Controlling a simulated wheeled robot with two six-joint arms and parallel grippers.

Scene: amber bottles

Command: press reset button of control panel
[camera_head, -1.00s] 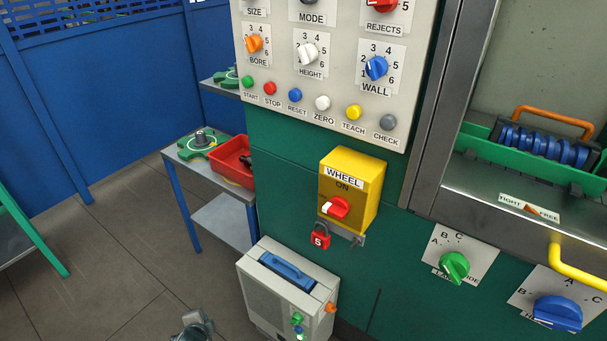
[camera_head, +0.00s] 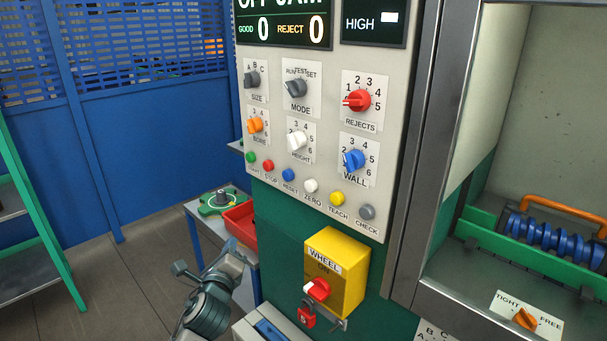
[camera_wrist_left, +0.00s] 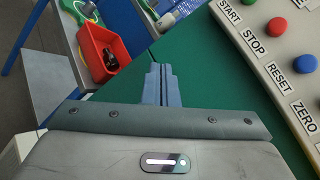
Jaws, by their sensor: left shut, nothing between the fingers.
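The control panel (camera_head: 330,140) is a light grey board on the green machine. Its blue button labelled RESET (camera_head: 288,174) sits in the bottom row, between the red STOP button (camera_head: 268,166) and the white ZERO button (camera_head: 310,186). In the left wrist view the RESET button (camera_wrist_left: 305,63) is near the right edge. My left gripper (camera_head: 238,256) is below and left of the button row, apart from the panel. In the left wrist view its fingers (camera_wrist_left: 160,84) are shut and empty in front of the green machine face. My right gripper is not in view.
A yellow WHEEL box (camera_head: 345,262) with a red switch and padlock juts out below the panel. A side table with a red bin (camera_head: 240,222) stands left of the machine. A metal frame (camera_head: 415,150) borders the panel's right side.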

